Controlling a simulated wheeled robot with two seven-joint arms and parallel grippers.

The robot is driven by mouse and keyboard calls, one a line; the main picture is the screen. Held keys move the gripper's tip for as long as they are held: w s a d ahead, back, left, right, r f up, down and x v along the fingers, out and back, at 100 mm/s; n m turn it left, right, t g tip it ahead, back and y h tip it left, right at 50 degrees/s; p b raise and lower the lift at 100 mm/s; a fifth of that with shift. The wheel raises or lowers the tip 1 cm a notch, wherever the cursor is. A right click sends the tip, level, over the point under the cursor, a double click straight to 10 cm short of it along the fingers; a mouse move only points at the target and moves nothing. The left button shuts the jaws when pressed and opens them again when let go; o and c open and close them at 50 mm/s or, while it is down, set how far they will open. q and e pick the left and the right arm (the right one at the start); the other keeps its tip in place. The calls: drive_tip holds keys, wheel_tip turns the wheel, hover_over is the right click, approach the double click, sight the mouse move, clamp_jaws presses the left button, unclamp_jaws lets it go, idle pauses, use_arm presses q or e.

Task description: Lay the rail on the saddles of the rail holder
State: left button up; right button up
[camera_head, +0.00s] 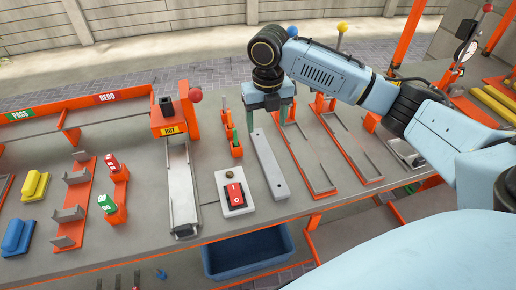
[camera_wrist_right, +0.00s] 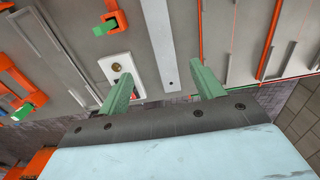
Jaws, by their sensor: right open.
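The rail, a flat light-grey bar with a small hole near its front end (camera_head: 271,166), lies on the table just right of the switch box. It also shows in the right wrist view (camera_wrist_right: 159,42). My right gripper (camera_head: 267,118) is open, its green fingers pointing down at the rail's far end. In the right wrist view the fingers (camera_wrist_right: 161,88) stand apart on either side of the rail's line, with nothing held. The rail holder (camera_head: 73,196), an orange strip with several grey saddles, is at the left; its saddles look empty. My left gripper is out of view.
A white box with a red switch (camera_head: 234,193) stands beside the rail. A grey channel with an orange "HOT" head (camera_head: 181,180) lies between rail and holder. An orange stand with red and green blocks (camera_head: 117,184) is right of the holder. Blue bin (camera_head: 247,252) below.

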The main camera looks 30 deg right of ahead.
hover_over(267, 158)
wheel_tip(267, 158, down, 7)
drive_tip(key=shift+a+f+b, duration=0.1)
drive_tip(key=shift+b, duration=0.25)
drive_tip(key=shift+f, duration=0.9)
wheel_tip(267, 158, down, 4)
drive_tip(key=shift+r, duration=0.2)
drive_tip(key=shift+f, duration=0.2)
drive_tip(key=shift+c, duration=0.5)
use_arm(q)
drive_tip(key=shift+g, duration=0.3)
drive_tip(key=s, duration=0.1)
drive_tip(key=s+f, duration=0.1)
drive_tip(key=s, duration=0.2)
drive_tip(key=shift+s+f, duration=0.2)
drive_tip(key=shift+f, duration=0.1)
use_arm(e)
drive_tip(key=c, duration=1.1)
